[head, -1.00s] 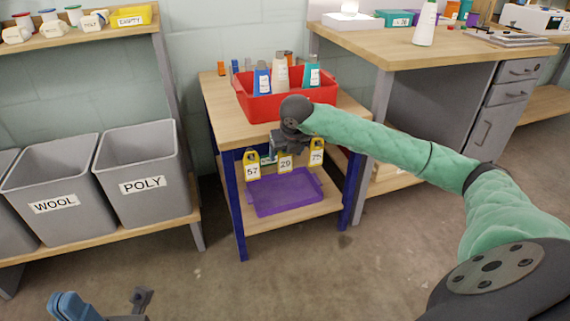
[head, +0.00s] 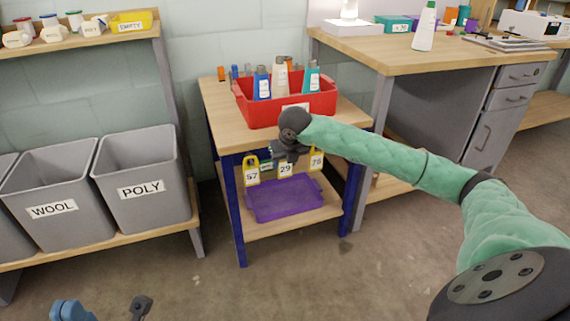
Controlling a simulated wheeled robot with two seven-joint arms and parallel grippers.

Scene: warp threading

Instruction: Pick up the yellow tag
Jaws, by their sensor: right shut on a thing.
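Three yellow tags hang in a row under the front edge of the small wooden table: tag 57 (head: 252,176), tag 29 (head: 285,170) and tag 75 (head: 316,161). My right gripper (head: 287,157) is at the middle tag, shut on the top of tag 29, which it hides. Tags 57 and 75 hang on either side of it, apart from the fingers as far as I can tell. My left gripper (head: 140,306) shows only partly at the bottom left edge, away from the tags; its jaw opening is unclear.
A purple tray (head: 285,201) sits on the shelf below the tags. A red bin (head: 318,105) with several bottles stands on the tabletop (head: 222,117). Grey WOOL (head: 75,222) and POLY (head: 170,205) bins stand left. A workbench (head: 400,59) stands right. The floor in front is clear.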

